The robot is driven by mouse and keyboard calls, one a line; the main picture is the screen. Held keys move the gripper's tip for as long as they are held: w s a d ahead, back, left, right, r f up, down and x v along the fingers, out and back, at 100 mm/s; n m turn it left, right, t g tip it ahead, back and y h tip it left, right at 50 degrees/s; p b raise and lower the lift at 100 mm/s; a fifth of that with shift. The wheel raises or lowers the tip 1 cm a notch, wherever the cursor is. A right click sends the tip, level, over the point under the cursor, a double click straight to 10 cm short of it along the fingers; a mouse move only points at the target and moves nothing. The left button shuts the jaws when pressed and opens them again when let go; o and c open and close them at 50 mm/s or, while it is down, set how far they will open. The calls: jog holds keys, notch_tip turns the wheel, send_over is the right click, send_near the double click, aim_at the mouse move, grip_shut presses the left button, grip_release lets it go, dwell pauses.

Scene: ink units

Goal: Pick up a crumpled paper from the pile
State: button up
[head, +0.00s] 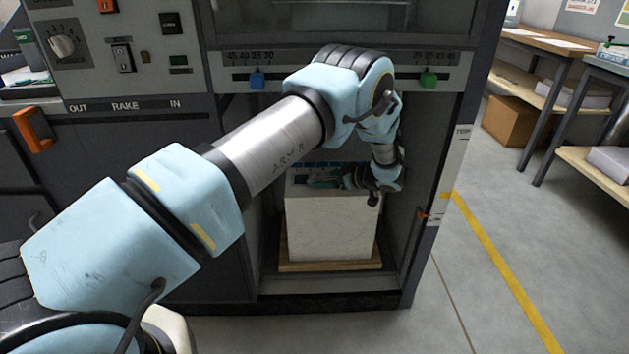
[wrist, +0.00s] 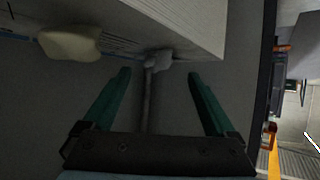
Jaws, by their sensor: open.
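The pile (head: 330,230) is a tall white stack of paper inside the machine's open bay. In the wrist view its pale side (wrist: 190,25) fills the top. A small pale crumpled lump (wrist: 157,60) lies against the stack's edge, just ahead of and between my fingertips. A larger cream lump (wrist: 70,43) lies farther left, outside the fingers. My gripper (head: 360,188) is at the top of the stack in the head view, partly hidden by my wrist. In the wrist view my gripper (wrist: 159,73) has its green fingers wide apart, with nothing held between them.
The stack stands on a wooden board (head: 330,267). The bay's side wall (head: 412,170) is close on the right, and a rail with a blue clip (head: 257,80) and a green clip (head: 429,79) runs above. Open floor (head: 480,300) lies right of the machine.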

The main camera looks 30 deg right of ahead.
aim_at(318, 180)
jog(key=shift+x, duration=2.3)
jog(key=shift+d+f, duration=0.15)
jog(key=c, duration=1.4)
